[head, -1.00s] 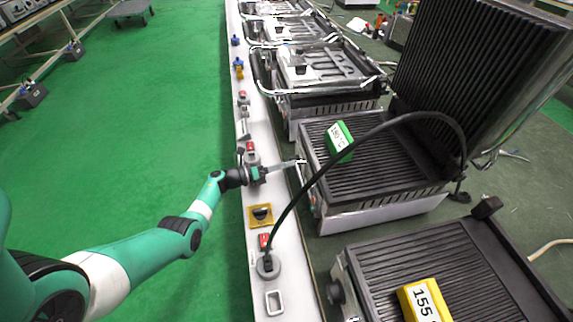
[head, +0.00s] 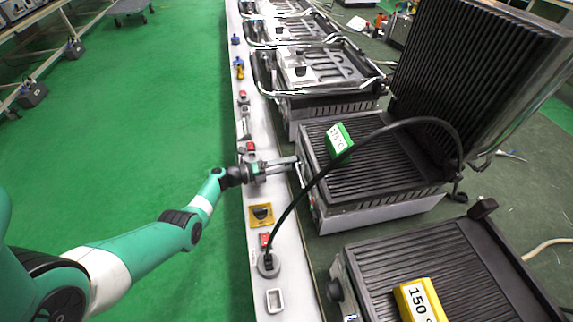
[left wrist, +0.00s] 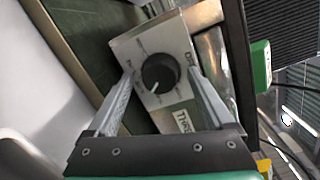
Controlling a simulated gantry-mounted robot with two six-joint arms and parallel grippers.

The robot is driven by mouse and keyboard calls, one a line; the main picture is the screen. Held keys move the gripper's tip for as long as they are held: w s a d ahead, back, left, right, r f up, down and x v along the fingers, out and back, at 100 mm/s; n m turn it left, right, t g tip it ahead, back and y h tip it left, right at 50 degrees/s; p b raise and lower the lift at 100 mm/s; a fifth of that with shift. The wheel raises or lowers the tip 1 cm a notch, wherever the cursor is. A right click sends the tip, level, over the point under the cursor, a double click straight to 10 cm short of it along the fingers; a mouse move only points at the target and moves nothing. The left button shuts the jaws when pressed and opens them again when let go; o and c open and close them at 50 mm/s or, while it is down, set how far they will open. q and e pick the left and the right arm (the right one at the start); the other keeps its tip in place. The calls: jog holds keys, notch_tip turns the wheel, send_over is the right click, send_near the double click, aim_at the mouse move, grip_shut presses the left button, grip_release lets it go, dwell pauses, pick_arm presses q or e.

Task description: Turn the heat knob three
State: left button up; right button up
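The black round heat knob (left wrist: 160,73) sits on a square metal plate (left wrist: 125,47) in the left wrist view. Its white mark points down and slightly left. A label starting "THR" (left wrist: 183,120) is beside it, partly hidden by a finger. My left gripper (left wrist: 160,76) is open, one finger on each side of the knob, with small gaps visible. In the head view the left gripper (head: 296,163) reaches to the front of the middle open grill (head: 375,215), hiding the knob. A green display (head: 338,139) on that grill reads about 175 °C. My right gripper is not in view.
A black cable (head: 292,203) arches from a socket on the white rail (head: 289,250) over the middle grill. Closed grills (head: 318,65) stand farther back. Green floor (head: 150,110) at left is clear.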

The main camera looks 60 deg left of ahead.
pick_arm(q)
jog(key=shift+s+r, duration=0.1)
jog(key=shift+s, duration=0.15)
jog(key=s+p, duration=0.1)
jog(key=s, duration=0.2)
jog(key=s+a+p, duration=0.1)
jog(key=s, duration=0.3)
jog(key=s+p, duration=0.1)
jog(key=s, duration=0.3)
jog(key=shift+a+r+p, duration=0.15)
jog(key=shift+r+p, duration=0.05)
jog(key=shift+p, duration=0.15)
